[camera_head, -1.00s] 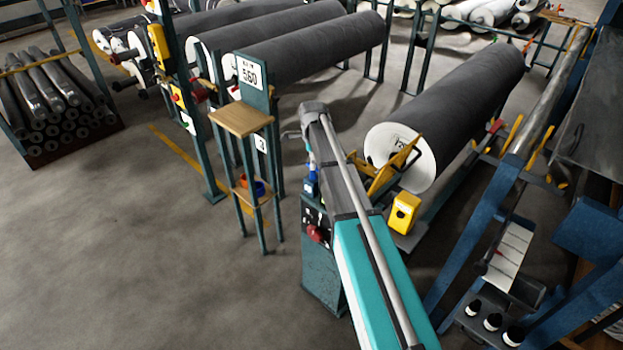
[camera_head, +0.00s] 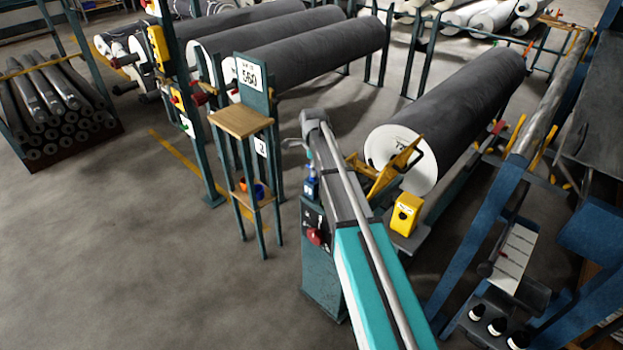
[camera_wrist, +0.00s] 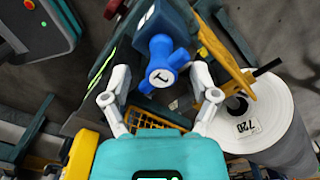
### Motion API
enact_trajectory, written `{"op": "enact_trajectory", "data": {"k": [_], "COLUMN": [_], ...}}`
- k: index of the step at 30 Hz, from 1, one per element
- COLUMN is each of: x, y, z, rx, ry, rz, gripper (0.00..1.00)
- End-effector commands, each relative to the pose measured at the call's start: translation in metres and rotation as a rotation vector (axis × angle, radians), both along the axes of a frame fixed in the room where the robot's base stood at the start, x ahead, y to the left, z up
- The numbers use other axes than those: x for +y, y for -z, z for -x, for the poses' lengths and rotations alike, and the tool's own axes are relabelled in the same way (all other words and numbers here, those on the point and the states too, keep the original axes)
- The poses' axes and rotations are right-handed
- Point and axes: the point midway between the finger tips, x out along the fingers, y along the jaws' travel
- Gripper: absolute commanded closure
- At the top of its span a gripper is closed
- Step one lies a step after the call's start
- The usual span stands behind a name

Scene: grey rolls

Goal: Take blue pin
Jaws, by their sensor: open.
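The blue pin (camera_wrist: 162,62) shows in the wrist view as a knob with lobes and a white disc marked with a dark symbol. It stands on a dark blue block (camera_wrist: 160,18). My gripper (camera_wrist: 160,76) is open, with one light grey finger on each side of the pin. I cannot tell whether either finger touches it. In the head view, a small blue part (camera_head: 311,187) sits on top of the dark green cabinet (camera_head: 322,265), just below my arm's end. My gripper is small and partly hidden there.
A large dark roll (camera_head: 450,115) with a white end lies close on the right. A yellow bracket (camera_head: 395,168) and yellow box (camera_head: 405,214) stand beside the cabinet. A stand with wooden shelves (camera_head: 240,122) is on the left. Open floor lies at lower left.

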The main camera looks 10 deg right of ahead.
Motion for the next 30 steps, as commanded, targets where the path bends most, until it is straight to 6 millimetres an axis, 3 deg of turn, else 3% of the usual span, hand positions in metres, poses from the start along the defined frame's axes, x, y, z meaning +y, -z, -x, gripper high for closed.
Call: {"op": "enact_trajectory", "data": {"k": [3,12,30], "x": [-0.001,-0.001,-0.001], "y": [0.014,0.032,0.034], "z": [0.0,0.0,0.0], "rx": [0.0,0.0,0.0], "ry": [0.0,0.0,0.0], "rz": [0.0,0.0,0.0], "gripper": [0.23,0.23,0.23]}}
